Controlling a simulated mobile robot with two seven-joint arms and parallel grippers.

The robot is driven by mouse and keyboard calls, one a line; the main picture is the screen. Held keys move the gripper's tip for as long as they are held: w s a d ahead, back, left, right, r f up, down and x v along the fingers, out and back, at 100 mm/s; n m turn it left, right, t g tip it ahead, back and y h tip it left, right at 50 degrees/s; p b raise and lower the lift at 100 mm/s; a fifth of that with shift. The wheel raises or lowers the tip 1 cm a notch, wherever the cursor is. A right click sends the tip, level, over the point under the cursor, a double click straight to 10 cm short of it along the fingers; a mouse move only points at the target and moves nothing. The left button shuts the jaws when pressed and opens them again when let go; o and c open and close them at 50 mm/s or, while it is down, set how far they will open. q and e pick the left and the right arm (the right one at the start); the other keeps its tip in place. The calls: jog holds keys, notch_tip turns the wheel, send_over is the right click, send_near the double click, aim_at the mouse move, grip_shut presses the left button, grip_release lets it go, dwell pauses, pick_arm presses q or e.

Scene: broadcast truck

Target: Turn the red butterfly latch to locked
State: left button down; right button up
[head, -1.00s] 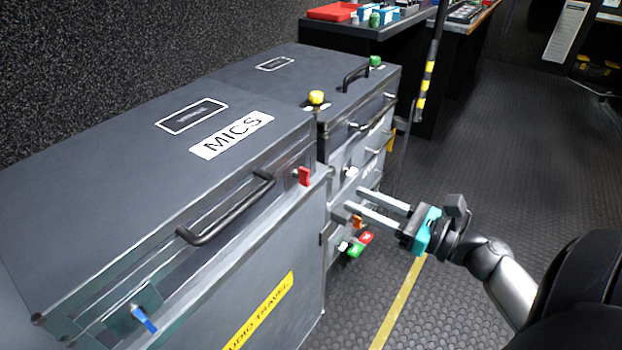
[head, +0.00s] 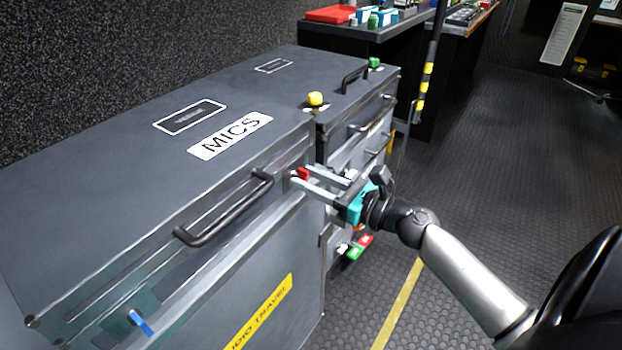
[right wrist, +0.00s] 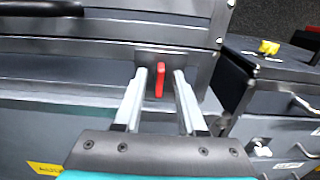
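The red butterfly latch (head: 302,173) is on the front of the grey MICS case (head: 130,150), near its right end. It also shows in the right wrist view (right wrist: 160,80), standing roughly upright on a metal plate. My right gripper (head: 305,182) is open at the latch. In the right wrist view my right gripper's fingers (right wrist: 160,78) stand one on each side of the latch, with a gap on both sides. My left gripper is not in view.
A black handle (head: 228,212) and a blue latch (head: 141,321) are on the same case front. A second case with a yellow knob (head: 315,99) and drawers stands to the right. A dark pole (head: 428,75) rises behind it. The ribbed floor (head: 500,190) at right is clear.

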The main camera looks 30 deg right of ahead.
jog(key=shift+c, duration=0.2)
grip_shut()
dwell(0.4)
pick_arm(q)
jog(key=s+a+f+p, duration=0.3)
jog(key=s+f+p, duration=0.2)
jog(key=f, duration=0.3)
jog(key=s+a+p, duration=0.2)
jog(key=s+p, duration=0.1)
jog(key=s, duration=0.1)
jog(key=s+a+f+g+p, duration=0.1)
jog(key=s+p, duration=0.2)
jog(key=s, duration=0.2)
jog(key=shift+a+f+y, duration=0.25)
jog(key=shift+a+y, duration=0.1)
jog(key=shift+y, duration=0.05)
pick_arm(e)
jog(key=shift+d+f+m, duration=0.1)
jog(key=shift+m, duration=4.35)
jog(key=shift+d+f+m, duration=0.1)
jog(key=shift+m, duration=4.35)
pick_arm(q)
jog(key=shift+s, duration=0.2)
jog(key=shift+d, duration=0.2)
pick_arm(e)
jog(key=shift+o, duration=0.2)
grip_release()
